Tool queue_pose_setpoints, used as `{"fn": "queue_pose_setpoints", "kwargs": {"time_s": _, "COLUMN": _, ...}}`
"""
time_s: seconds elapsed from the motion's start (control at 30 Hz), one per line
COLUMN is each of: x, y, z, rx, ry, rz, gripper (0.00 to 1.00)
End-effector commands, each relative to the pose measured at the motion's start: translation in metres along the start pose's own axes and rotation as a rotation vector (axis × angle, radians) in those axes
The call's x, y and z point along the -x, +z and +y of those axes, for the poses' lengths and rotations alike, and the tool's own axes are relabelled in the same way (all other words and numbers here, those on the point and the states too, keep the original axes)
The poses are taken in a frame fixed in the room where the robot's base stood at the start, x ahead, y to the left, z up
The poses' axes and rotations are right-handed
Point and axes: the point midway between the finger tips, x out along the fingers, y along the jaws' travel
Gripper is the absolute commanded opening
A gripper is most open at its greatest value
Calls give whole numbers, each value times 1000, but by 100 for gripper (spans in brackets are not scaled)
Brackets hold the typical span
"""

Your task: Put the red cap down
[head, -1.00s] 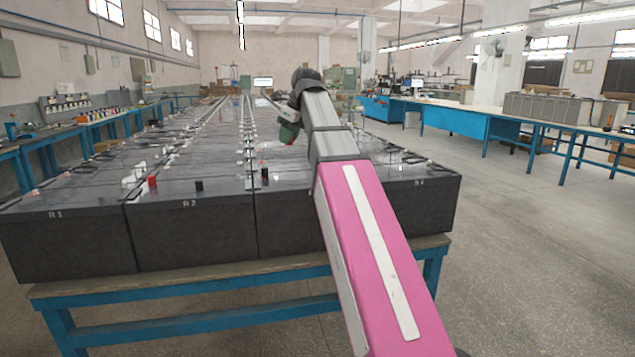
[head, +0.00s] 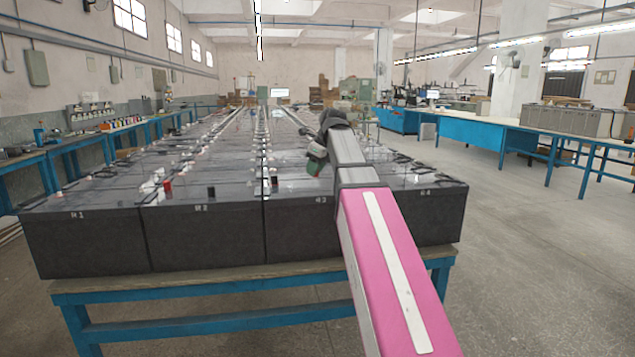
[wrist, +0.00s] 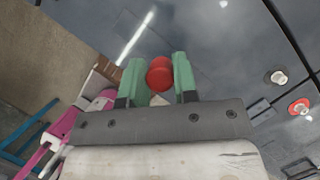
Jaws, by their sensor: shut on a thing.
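In the wrist view a red cap (wrist: 159,74) sits between the two green fingers of my gripper (wrist: 159,80), which is shut on it. The dark battery tops (wrist: 230,60) show behind the cap in that view. The gap between the cap and the surface cannot be told. In the head view my gripper (head: 316,160) is above the battery rows, right of centre. Its fingertips and the held cap are too small or hidden to make out there.
Dark batteries (head: 205,238) labelled R1 to R4 stand in rows on a blue-framed table (head: 210,322). A red cap (head: 167,185) and black posts (head: 211,192) stand on their tops. In the wrist view, a red-ringed post (wrist: 299,106) and a bare terminal (wrist: 278,77) lie right of my gripper.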

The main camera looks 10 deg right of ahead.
Motion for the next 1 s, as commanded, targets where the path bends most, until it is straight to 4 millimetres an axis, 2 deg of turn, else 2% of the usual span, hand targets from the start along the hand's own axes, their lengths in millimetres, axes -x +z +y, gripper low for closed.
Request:
{"fn": "queue_pose_setpoints", "kwargs": {"time_s": 0.1, "x": -3, "y": -5, "z": -8, "rx": -1, "ry": -1, "rz": -1, "gripper": 6}}
{"fn": "queue_pose_setpoints", "kwargs": {"time_s": 0.23, "x": -8, "y": -8, "z": -9, "rx": -1, "ry": 0, "rz": -1, "gripper": 6}}
{"fn": "queue_pose_setpoints", "kwargs": {"time_s": 0.53, "x": -40, "y": -22, "z": -8, "rx": 0, "ry": 0, "rz": 0, "gripper": 6}}
{"fn": "queue_pose_setpoints", "kwargs": {"time_s": 0.93, "x": -44, "y": -23, "z": -9, "rx": 0, "ry": 0, "rz": 0, "gripper": 6}}
{"fn": "queue_pose_setpoints", "kwargs": {"time_s": 0.97, "x": -43, "y": -22, "z": -9, "rx": 0, "ry": 0, "rz": -1, "gripper": 37}}
{"fn": "queue_pose_setpoints", "kwargs": {"time_s": 1.0, "x": -43, "y": -22, "z": -9, "rx": 0, "ry": 0, "rz": -1, "gripper": 50}}
